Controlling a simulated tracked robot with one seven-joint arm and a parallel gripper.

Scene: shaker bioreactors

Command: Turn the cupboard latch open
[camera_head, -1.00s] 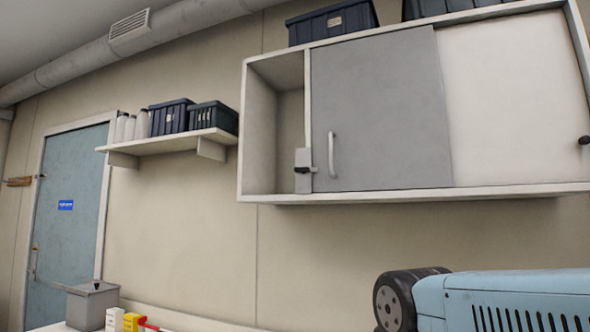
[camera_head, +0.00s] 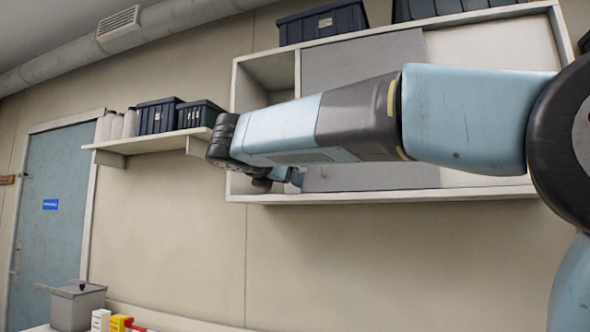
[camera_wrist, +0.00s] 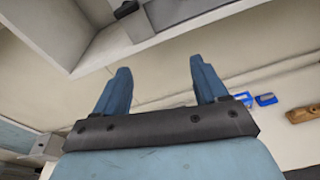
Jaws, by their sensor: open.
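The white wall cupboard (camera_head: 380,196) has a grey sliding door (camera_head: 365,52). My arm crosses in front of it in the head view and hides the latch and the door handle. My gripper (camera_wrist: 158,68) is open and empty in the wrist view, its two blue fingers apart. In the head view, its blue part shows at the lower left of the cupboard, near where the latch was seen. A small grey block with a dark piece (camera_wrist: 138,26) at the top of the wrist view may be the latch, ahead of the fingers and apart from them. I cannot tell for certain.
A wall shelf (camera_head: 150,144) with dark bins (camera_head: 158,116) and white bottles is left of the cupboard, close to my arm in the picture. More bins (camera_head: 322,22) stand on the cupboard. A grey box (camera_head: 77,305) is below left. The wall below the cupboard is clear.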

